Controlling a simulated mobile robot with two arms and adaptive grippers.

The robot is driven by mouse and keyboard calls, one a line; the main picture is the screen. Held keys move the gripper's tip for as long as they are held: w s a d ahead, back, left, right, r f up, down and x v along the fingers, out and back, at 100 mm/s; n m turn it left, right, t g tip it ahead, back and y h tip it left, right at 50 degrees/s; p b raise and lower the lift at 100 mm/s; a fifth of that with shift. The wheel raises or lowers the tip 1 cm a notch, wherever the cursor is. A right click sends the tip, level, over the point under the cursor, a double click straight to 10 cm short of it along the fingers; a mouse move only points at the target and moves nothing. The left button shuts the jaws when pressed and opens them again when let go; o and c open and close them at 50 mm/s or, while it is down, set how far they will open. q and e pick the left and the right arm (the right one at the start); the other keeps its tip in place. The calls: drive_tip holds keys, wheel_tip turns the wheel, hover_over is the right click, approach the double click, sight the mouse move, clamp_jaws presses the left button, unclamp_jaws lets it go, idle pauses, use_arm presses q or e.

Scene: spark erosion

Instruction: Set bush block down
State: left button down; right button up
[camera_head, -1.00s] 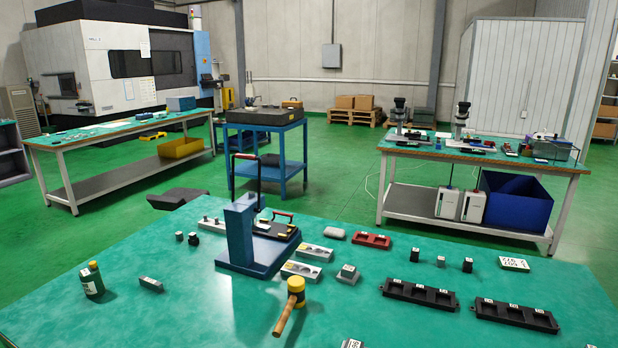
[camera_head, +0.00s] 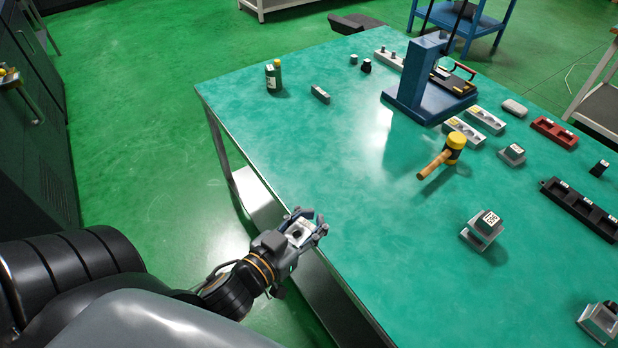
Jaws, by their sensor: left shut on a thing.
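My left gripper (camera_head: 308,230) is shut on a small light grey metal block (camera_head: 298,233), which I take to be the bush block. It holds the block near the left front edge of the green-topped table (camera_head: 330,160). The fingers hide part of the block, and I cannot tell whether it touches the table top. My right gripper is not in view.
A yellow-headed mallet (camera_head: 452,150) lies right of centre. A blue press stand (camera_head: 414,75) stands behind it. A grey block with a labelled dark top (camera_head: 484,228) stands to the right. The table top between is clear.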

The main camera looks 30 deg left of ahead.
use_arm(q)
drive_tip(key=a+f+m+h, duration=0.1)
drive_tip(key=a+f, duration=0.3)
drive_tip(key=a, duration=0.4)
drive_tip(key=a+f+m+g+h, duration=0.1)
drive_tip(key=a+f+h, duration=0.3)
drive_tip(key=a, duration=0.4)
drive_tip(key=shift+w+f+m, duration=0.15)
drive_tip(key=shift+w+m, duration=0.2)
drive_tip(key=shift+m, duration=0.45)
drive_tip(key=p, duration=0.1)
approach(318, 179)
drive_tip(key=w, duration=0.2)
drive_tip(key=w+d, duration=0.1)
drive_tip(key=w+d+r, duration=0.1)
drive_tip(key=w, duration=0.1)
drive_tip(key=shift+w+d, duration=0.15)
drive_tip(key=shift+w, duration=0.2)
drive_tip(key=w, duration=0.1)
drive_tip(key=w+d+p, duration=0.1)
drive_tip(key=w, duration=0.1)
drive_tip(key=shift+w+d+r, duration=0.1)
drive_tip(key=shift+d+r, duration=0.05)
drive_tip(key=shift+r, duration=0.15)
drive_tip(key=shift+w+d+f+p, duration=0.1)
drive_tip(key=shift+w+p, duration=0.1)
drive_tip(key=shift+p, duration=0.2)
drive_tip(key=shift+f, duration=0.1)
